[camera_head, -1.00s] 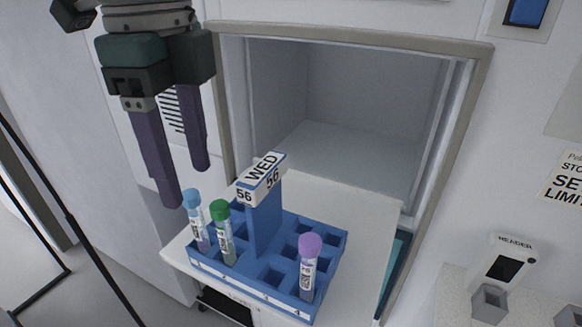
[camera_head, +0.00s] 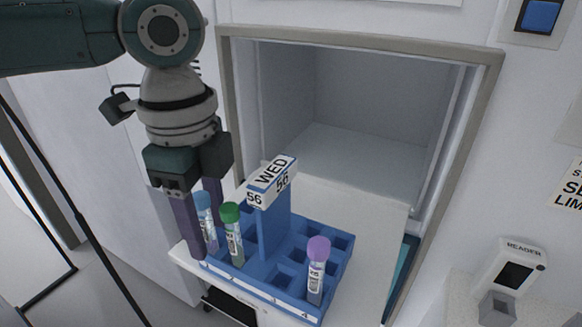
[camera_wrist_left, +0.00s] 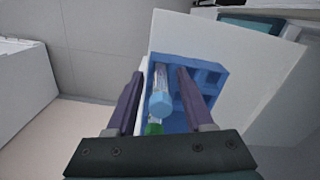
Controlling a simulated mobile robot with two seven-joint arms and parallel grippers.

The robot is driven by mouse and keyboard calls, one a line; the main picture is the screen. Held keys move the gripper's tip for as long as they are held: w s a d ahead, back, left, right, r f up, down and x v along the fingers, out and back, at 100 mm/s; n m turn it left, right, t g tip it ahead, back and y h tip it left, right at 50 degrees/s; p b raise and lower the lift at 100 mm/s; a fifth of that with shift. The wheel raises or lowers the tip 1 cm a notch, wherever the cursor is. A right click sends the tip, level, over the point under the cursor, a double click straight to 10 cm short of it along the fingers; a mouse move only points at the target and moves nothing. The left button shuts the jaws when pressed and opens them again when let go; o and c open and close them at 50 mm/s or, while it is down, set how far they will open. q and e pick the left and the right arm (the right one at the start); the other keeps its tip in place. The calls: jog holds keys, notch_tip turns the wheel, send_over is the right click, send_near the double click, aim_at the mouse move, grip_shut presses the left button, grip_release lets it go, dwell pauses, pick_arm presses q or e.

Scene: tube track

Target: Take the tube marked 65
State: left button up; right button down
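A blue rack (camera_head: 262,291) with a raised sign reading WED and 56 holds three tubes: a blue-capped tube (camera_head: 207,222) at the left, a green-capped tube (camera_head: 232,233) beside it, and a purple-capped tube (camera_head: 316,270) at the right front. Their label numbers are too small to read, so I cannot tell which is marked 65. My left gripper (camera_head: 208,226) is open, its fingers pointing down on either side of the blue-capped tube, partly hiding it. In the left wrist view the blue cap (camera_wrist_left: 160,103) shows between the apart fingers, the green cap (camera_wrist_left: 154,128) below it. My right gripper is not in view.
The rack stands on a white shelf (camera_head: 372,262) before an open, empty wall compartment (camera_head: 365,110). A reader (camera_head: 516,275) with a grey holder (camera_head: 497,308) is at the right. A blue button panel (camera_head: 540,15) is at the upper right.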

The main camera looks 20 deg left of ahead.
pick_arm(q)
grip_shut()
dwell(0.3)
notch_tip(320, 180, up, 20)
jog(key=p, duration=0.1)
dwell(0.3)
